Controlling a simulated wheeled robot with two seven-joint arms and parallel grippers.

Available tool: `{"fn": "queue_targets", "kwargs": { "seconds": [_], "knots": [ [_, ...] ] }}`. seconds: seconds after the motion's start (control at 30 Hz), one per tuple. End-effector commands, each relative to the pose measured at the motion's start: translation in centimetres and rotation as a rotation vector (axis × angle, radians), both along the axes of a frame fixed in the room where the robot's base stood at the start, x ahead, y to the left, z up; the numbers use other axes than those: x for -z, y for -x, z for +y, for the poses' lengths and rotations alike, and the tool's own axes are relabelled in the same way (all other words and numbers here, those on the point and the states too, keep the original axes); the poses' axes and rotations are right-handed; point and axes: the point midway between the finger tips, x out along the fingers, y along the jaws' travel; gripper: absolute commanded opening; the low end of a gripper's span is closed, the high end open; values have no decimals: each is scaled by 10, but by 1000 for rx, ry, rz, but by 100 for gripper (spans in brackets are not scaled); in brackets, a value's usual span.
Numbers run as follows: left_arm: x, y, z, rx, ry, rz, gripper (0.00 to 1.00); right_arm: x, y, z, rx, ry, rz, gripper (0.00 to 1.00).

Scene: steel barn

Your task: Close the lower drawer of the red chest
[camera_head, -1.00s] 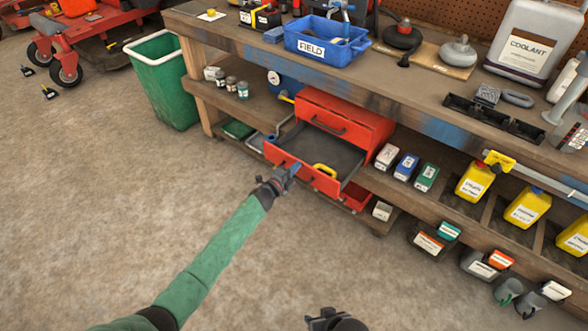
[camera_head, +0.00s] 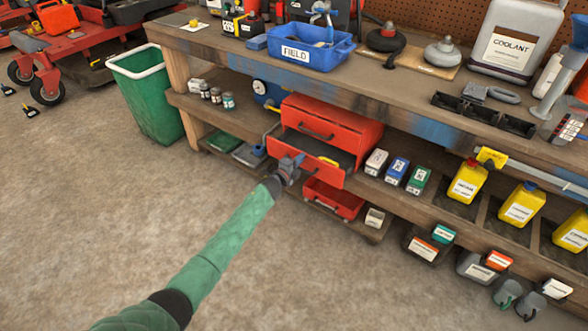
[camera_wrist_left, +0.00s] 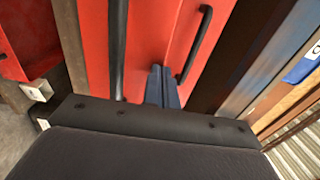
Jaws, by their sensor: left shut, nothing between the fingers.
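The red chest (camera_head: 345,121) stands on the bench's shelf, its upper drawer shut. Below that, its lower drawer (camera_head: 325,172) is partly out, with dark lining and a yellow item (camera_head: 328,161) showing inside. My left gripper (camera_head: 297,160) is shut and empty at the left part of this drawer's front. In the left wrist view my shut fingers (camera_wrist_left: 160,87) point at the red fronts between two black handles; whether they touch is unclear. My wrist hides part of the drawer front. My right gripper is out of view.
Below the chest a red open box or drawer (camera_head: 334,199) with a dark handle sticks out. Small labelled boxes (camera_head: 397,172) stand right of the chest. The workbench top (camera_head: 390,92) overhangs it. A green bin (camera_head: 148,98) stands left. The floor in front is clear.

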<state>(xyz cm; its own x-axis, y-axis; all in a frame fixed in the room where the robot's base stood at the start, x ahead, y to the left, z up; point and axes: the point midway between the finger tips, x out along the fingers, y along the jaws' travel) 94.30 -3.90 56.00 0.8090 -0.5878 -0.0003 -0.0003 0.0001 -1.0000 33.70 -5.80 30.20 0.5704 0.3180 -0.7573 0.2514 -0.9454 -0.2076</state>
Motion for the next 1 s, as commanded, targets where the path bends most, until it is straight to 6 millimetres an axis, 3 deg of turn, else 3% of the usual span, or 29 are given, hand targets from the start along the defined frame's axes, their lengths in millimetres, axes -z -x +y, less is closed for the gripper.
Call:
{"fn": "queue_targets", "kwargs": {
  "seconds": [0.5, 1.0],
  "knots": [
    [1, -49, -36, 0, 0, -1, 0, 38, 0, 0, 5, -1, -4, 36],
    [0, -54, -40, 0, 0, 0, 0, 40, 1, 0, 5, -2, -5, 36]
  ]
}}
